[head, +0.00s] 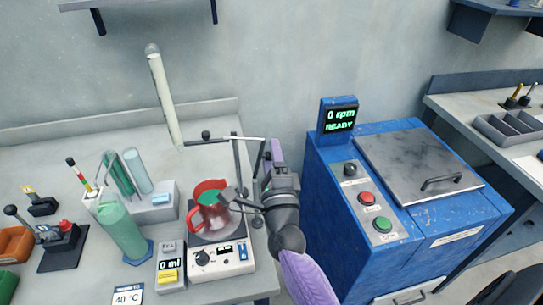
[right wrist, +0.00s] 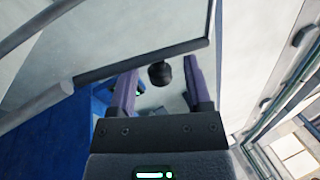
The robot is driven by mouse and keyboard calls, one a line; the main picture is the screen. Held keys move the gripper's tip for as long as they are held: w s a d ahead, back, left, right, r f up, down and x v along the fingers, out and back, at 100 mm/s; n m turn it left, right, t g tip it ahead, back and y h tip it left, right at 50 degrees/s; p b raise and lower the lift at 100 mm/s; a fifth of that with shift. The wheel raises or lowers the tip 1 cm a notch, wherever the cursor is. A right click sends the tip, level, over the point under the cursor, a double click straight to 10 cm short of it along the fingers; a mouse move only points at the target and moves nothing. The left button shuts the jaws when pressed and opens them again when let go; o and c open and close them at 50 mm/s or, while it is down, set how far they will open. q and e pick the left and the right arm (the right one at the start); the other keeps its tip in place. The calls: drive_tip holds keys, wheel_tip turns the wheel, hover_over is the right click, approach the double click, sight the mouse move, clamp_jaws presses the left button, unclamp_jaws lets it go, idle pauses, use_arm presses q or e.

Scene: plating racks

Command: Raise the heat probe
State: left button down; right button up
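A red jug (head: 195,216) with green liquid stands on a white hotplate (head: 222,266). Beside it a thin dark stand carries a horizontal bar (head: 222,140). A thin rod (head: 237,165) hangs from or crosses this bar near the jug; I cannot tell for certain whether it is the heat probe. My right gripper (head: 272,158) is at the stand, right of the jug. In the right wrist view its purple fingers (right wrist: 160,90) are apart, with a dark knob (right wrist: 160,73) showing in the gap, not visibly gripped. The wrist hides part of the stand. My left gripper is out of view.
A blue machine (head: 440,220) with a lid and buttons stands close on the right; its display (head: 341,118) reads 0 rpm, READY. A green bottle (head: 122,232) and a 0 ml device (head: 171,265) crowd the left. A tilted white cylinder (head: 165,100) is behind.

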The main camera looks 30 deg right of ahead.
drive_tip(key=shift+s+f, duration=0.1)
drive_tip(key=v, duration=0.9)
drive_tip(key=shift+s+b, duration=0.3)
drive_tip(key=shift+b, duration=0.15)
